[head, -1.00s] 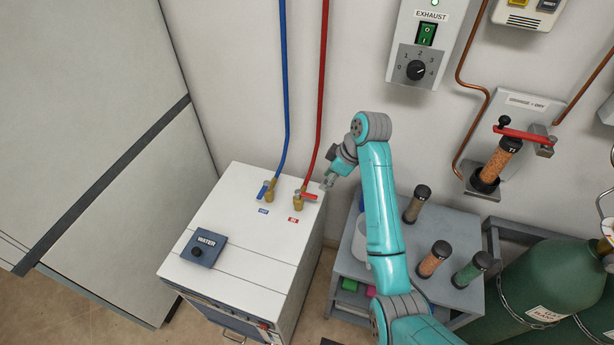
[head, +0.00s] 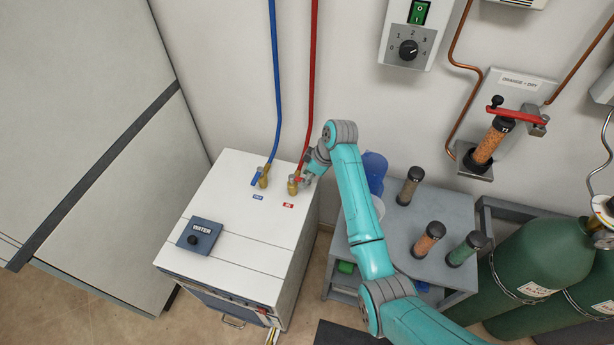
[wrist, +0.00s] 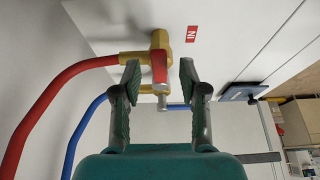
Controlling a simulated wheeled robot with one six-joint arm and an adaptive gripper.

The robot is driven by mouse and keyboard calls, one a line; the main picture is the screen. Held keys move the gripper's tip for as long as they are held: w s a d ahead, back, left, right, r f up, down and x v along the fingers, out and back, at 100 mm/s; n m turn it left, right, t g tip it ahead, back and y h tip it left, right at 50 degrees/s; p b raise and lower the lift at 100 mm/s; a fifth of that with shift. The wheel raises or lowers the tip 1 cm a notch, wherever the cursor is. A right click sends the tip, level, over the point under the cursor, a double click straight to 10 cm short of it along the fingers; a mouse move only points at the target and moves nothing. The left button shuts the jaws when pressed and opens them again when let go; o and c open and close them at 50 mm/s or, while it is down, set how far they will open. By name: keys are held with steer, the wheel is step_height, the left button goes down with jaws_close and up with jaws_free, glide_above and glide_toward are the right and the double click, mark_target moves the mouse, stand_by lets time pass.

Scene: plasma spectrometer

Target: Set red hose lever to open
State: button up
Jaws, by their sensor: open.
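The red hose (head: 312,90) runs down the wall to a brass valve (head: 293,187) on top of the white cabinet (head: 232,235). In the wrist view the red lever (wrist: 159,68) sits on the brass valve (wrist: 161,40), beside a red "IN" label (wrist: 192,34). My gripper (wrist: 160,85) is open, with one finger on each side of the red lever and a visible gap to each. In the head view my gripper (head: 303,180) is at the red valve and covers most of the lever.
A blue hose (head: 275,90) ends at a valve with a blue lever (head: 257,178), just left of the red one. A grey cart (head: 400,240) with several capped cylinders stands right of the cabinet. A "WATER" knob box (head: 200,235) is on the cabinet top.

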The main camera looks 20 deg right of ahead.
jaws_close()
steer(key=shift+s, duration=0.15)
steer(key=s+a+m+t+h, duration=0.1)
steer(key=a+m+h, duration=0.5)
steer(key=m, duration=1.2)
steer(key=shift+a, duration=0.6)
steer(key=shift+f, duration=0.1)
